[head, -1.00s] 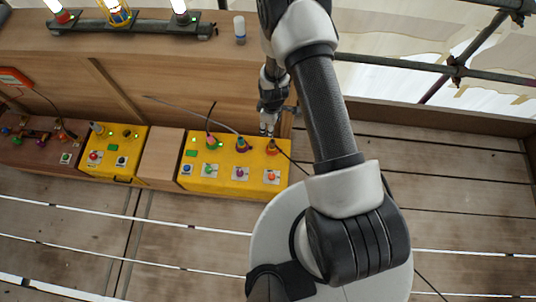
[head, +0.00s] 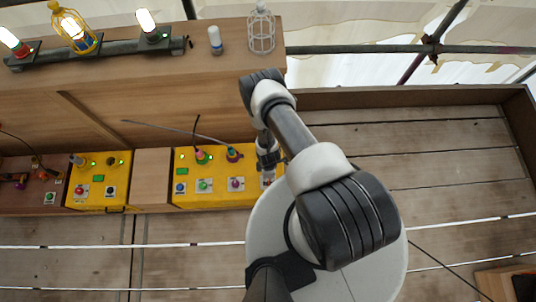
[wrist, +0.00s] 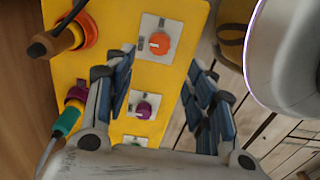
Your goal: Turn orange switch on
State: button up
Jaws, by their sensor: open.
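The orange switch (wrist: 159,43) is a round knob on a white plate on the yellow panel, seen in the wrist view. My gripper (wrist: 162,60) is open, its blue-padded fingers on either side with the knob just beyond the gap between the tips. No contact can be made out. In the head view my gripper (head: 267,166) is over the right end of the yellow panel (head: 212,198) and hides most of the orange switch. A purple switch (wrist: 144,110) lies between the fingers farther back in the wrist view.
An orange connector with a dark cable (wrist: 80,32) and a teal and purple plug (wrist: 70,112) stand left of the fingers. A green switch (head: 203,185) is further left. A second yellow box (head: 98,180) stands beyond. Open plank floor (head: 430,150) lies right.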

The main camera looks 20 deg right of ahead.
notch_tip(320, 180, down, 11)
jog(key=b, duration=0.4)
jog(key=shift+c, duration=0.4)
jog(key=c, duration=1)
